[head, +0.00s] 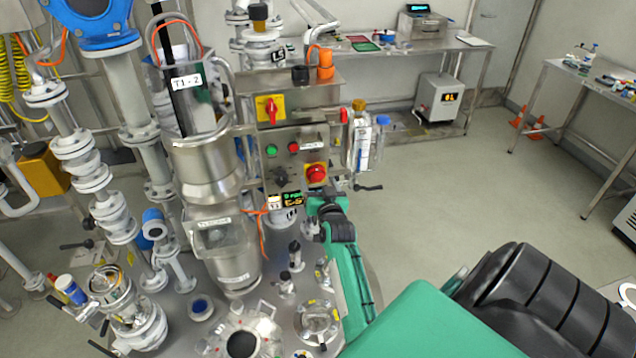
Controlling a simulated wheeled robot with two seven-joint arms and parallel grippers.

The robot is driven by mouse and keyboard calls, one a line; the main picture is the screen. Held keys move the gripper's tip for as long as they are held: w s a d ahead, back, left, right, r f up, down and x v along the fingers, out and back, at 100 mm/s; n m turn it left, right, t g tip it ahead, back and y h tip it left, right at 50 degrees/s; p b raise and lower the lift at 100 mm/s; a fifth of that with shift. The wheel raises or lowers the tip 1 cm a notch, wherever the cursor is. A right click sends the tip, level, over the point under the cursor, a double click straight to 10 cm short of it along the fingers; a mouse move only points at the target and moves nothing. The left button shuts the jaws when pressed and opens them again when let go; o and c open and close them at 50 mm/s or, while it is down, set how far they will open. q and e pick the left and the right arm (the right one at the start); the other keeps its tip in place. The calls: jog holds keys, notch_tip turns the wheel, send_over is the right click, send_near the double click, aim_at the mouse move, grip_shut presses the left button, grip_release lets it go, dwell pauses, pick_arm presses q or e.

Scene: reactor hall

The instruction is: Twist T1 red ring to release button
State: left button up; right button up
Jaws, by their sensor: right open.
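The red emergency-stop style button with its red ring (317,173) sits on a yellow plate at the lower right of a steel control panel (330,138). My right arm comes in from the lower right. My right gripper (322,201) is open, just below the red button and in front of the panel's lower edge. It looks empty. Its fingertips are small and dark here, and I cannot tell whether they touch the panel. My left gripper is out of view.
The panel also carries a red-and-yellow rotary switch (269,109), a green button (271,150) and a smaller red button (293,147). A steel vessel (207,165) stands close on the left. A clear bottle (361,140) is right of the panel. Valves crowd the skid below; open floor lies right.

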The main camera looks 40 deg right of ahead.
jog(key=shift+x, duration=0.8)
jog(key=shift+c, duration=0.2)
jog(key=c, duration=0.9)
jog(key=shift+m, duration=0.3)
jog(key=m, duration=0.3)
jog(key=shift+a+r+m, duration=0.1)
jog(key=shift+a+m, duration=0.05)
jog(key=shift+m, duration=0.15)
jog(key=shift+m+p, duration=0.3)
jog(key=shift+m, duration=2)
